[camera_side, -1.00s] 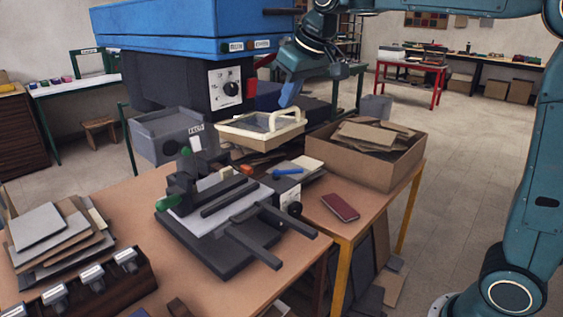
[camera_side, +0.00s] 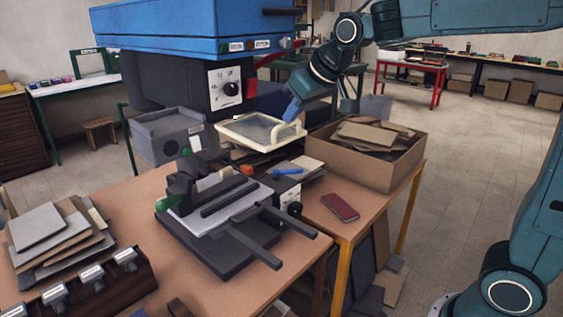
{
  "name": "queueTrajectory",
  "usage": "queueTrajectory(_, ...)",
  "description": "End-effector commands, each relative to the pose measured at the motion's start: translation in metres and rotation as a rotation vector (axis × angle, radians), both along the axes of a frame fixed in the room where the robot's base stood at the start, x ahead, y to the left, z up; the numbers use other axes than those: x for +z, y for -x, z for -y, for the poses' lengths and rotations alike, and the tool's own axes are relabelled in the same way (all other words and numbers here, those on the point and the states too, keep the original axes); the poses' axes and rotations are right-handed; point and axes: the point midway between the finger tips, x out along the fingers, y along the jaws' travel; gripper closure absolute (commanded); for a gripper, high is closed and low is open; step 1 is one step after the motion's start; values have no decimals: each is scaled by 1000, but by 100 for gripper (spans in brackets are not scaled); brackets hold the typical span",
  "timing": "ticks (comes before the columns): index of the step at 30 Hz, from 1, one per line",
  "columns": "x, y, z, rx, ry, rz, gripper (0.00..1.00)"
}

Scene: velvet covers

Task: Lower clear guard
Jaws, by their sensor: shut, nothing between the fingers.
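The clear guard (camera_side: 262,129) is a see-through panel in a cream frame. It sits above the back of the black machine (camera_side: 232,215), under the blue machine's front. A raised cream handle (camera_side: 300,124) stands at the guard's right end. My gripper (camera_side: 291,112) has blue fingers pointing down and is shut. Its fingertips are right at the guard's right side by the handle. I cannot tell from this view whether they touch it.
A blue machine with a dial (camera_side: 228,88) stands behind the guard. A cardboard box (camera_side: 366,160) of board scraps is at right. A red book (camera_side: 340,207), grey board stacks (camera_side: 45,230) and a rack of tools (camera_side: 95,280) lie on the tables.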

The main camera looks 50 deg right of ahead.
Motion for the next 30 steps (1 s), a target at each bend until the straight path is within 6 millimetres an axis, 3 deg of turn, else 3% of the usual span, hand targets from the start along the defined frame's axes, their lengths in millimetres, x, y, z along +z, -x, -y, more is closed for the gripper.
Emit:
queueTrajectory(14,-43,9,0,0,0,66,100)
queueTrajectory(24,-103,6,0,0,-1,62,100)
queueTrajectory(30,-122,0,0,0,0,66,100)
